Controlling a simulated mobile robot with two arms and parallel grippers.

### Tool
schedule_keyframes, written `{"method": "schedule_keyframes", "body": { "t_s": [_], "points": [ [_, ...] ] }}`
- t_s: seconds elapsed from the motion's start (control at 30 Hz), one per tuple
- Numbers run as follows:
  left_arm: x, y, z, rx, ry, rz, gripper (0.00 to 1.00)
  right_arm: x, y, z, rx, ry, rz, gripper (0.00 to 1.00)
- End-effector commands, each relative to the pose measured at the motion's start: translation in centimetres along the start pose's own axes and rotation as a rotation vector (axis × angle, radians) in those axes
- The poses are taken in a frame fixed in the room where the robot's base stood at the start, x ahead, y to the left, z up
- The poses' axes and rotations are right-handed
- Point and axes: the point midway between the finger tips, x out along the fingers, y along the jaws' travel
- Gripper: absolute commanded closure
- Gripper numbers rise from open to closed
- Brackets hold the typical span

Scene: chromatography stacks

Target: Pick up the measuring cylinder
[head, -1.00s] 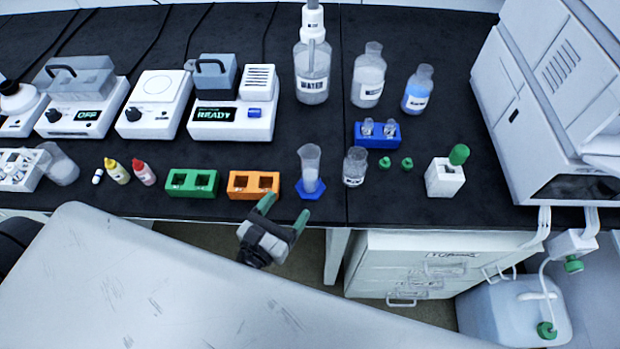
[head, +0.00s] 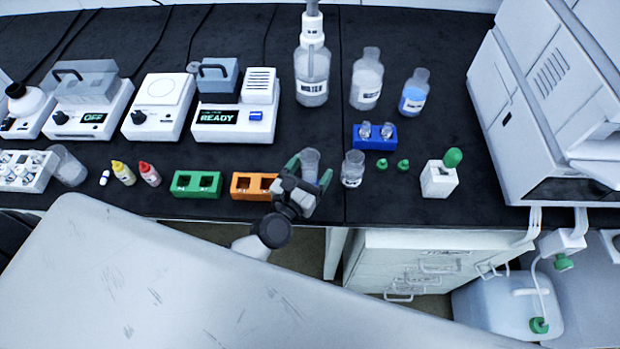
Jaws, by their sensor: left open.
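The measuring cylinder (head: 310,160) stands near the front edge of the black bench, right of the orange rack. Its clear upper part shows; its lower part and blue base are hidden behind my gripper. My left gripper (head: 309,175) is open, with its green-tipped fingers on the left and right of the cylinder. I cannot tell whether the fingers touch it. My right gripper is not in view.
The orange rack (head: 240,188) is close on the left, and a glass beaker (head: 352,168) is close on the right. The water bottle (head: 312,85) stands behind. A blue vial rack (head: 375,143) and two green caps (head: 394,166) are further right.

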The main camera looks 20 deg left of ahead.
Motion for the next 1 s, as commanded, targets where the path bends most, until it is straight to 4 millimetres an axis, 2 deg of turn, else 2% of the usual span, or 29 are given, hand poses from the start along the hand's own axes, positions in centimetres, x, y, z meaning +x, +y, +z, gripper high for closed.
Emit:
{"method": "schedule_keyframes", "body": {
  "t_s": [0.13,0.5,1.0],
  "points": [
    [-0.04,-0.01,-0.04,0.0,0.0,0.0,0.28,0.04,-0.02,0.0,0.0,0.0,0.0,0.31],
    [-0.06,0.0,-0.02,0.0,0.0,0.0,0.85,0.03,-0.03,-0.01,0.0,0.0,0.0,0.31],
    [-0.04,0.0,0.81,0.0,-0.002,0.0,0.86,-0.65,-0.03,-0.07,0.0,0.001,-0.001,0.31]
  ]
}}
